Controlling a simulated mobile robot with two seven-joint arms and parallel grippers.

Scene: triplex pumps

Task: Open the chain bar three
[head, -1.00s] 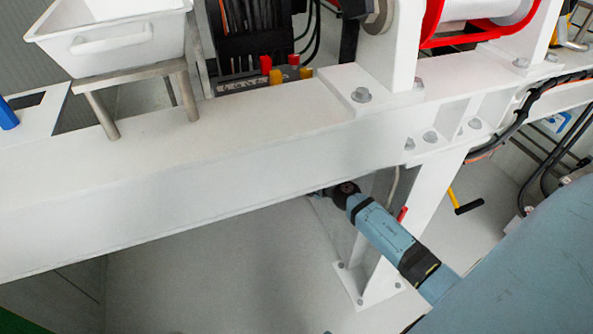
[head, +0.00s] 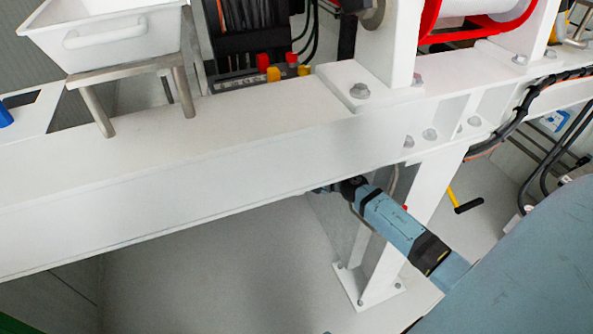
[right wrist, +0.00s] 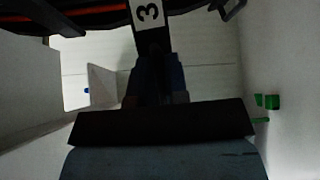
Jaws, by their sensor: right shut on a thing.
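Chain bar three shows in the right wrist view as a dark bar with a white label (right wrist: 148,13) marked "3". My right gripper (right wrist: 155,75) is shut on the dark bar just below the label, with its fingers on either side of it. In the head view my right arm reaches in from the lower right, and its hand goes under the white beam (head: 180,180). The beam hides the fingers and the bar there. My left gripper is in neither view.
A white support leg (head: 395,240) stands behind my right forearm. A yellow lever with a black grip (head: 465,206) is right of the leg. A white tray (head: 110,38) stands on the beam at the left. Floor (head: 220,270) below the beam is clear.

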